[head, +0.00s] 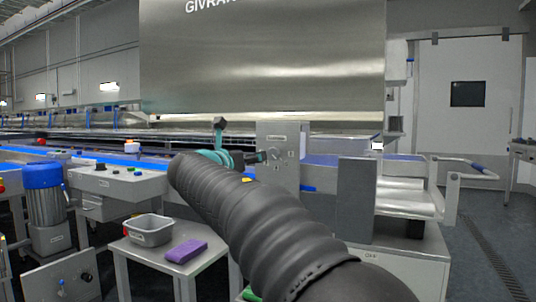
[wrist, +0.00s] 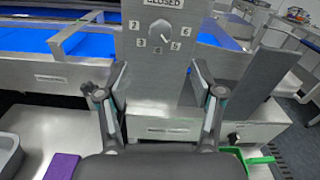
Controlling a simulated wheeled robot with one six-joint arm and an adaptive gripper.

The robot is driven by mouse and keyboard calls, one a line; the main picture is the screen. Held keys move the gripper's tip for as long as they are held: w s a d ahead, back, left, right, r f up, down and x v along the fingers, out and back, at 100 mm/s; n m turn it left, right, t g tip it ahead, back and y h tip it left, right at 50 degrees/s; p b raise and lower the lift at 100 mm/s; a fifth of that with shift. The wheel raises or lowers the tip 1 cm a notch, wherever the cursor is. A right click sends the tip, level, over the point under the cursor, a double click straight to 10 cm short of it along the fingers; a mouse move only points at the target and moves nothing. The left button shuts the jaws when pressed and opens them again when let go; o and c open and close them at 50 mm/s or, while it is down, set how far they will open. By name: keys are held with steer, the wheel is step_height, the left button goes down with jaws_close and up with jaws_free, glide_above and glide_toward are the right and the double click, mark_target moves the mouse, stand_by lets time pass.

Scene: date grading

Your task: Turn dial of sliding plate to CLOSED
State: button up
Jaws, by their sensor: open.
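The sliding plate (wrist: 160,70) is an upright grey metal panel; it also shows in the head view (head: 287,132). Its round grey dial (wrist: 160,30) sits high on the plate, ringed by number labels. A label reading CLOSED (wrist: 160,2) is above the dial, cut by the picture's top edge. The dial's pointer seems to face lower right, but it is small. My gripper (wrist: 160,92) is open and empty in front of the plate, its fingers apart to either side, with the dial beyond them. In the head view my gripper (head: 262,157) is beside the dial, partly hidden by my arm.
A conveyor with blue belt (wrist: 22,38) runs behind the plate. A grey panel (wrist: 253,83) juts out at the right. A grey tub (head: 148,230) and a purple cloth (head: 186,250) lie on a low table at the left. A green item (wrist: 257,160) is at lower right.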

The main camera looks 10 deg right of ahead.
mark_target(271, 152)
steer(key=p+x, duration=0.2)
steer(key=x, duration=1.1)
steer(key=shift+w+d, duration=0.25)
